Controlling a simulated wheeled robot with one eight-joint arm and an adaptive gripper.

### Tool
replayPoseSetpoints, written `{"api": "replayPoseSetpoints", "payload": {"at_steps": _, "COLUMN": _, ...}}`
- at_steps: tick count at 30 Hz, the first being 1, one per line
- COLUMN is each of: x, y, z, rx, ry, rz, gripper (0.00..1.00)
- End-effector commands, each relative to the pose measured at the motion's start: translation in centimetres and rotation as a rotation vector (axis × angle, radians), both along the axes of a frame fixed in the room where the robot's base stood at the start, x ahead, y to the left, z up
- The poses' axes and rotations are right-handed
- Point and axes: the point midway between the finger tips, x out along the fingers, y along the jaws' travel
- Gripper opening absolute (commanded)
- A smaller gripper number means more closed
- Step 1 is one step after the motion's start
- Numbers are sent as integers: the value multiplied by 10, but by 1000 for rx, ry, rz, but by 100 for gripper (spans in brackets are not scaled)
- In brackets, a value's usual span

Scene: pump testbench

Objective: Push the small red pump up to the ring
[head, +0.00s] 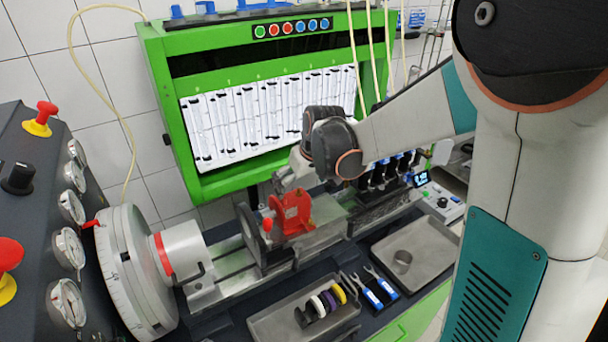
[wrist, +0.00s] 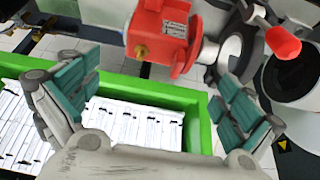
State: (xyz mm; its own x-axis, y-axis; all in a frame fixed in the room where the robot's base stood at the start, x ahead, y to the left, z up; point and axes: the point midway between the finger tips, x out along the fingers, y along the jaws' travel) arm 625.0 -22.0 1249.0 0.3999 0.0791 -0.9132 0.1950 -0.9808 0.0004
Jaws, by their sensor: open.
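The small red pump (head: 293,212) sits on the bench rails in the middle of the head view. In the wrist view the pump (wrist: 165,35) is at the top, with a brass fitting and a pale shaft pointing right. A dark upright ring (head: 249,236) stands just left of the pump; its dark curve (wrist: 251,70) lies beyond the shaft in the wrist view. I cannot tell whether pump and ring touch. My gripper (head: 288,180) is just above and behind the pump. In the wrist view my gripper (wrist: 155,78) is open and empty, its fingers wide apart, the pump beyond them.
A green-framed panel (head: 165,110) stands close behind. A large round chuck (head: 130,270) is at the left end of the rails. A red ball knob (wrist: 283,42) sticks out near the ring. Trays (head: 265,325) and blue-handled wrenches (head: 372,298) lie in front.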

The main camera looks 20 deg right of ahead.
Motion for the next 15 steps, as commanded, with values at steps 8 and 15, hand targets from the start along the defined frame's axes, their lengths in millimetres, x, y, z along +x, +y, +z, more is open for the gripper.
{"api": "replayPoseSetpoints", "payload": {"at_steps": 8, "x": 20, "y": 4, "z": -45, "rx": 0, "ry": -1, "rz": 1, "gripper": 100}}
{"api": "replayPoseSetpoints", "payload": {"at_steps": 15, "x": 32, "y": 6, "z": -72, "rx": 0, "ry": -1, "rz": 0, "gripper": 100}}
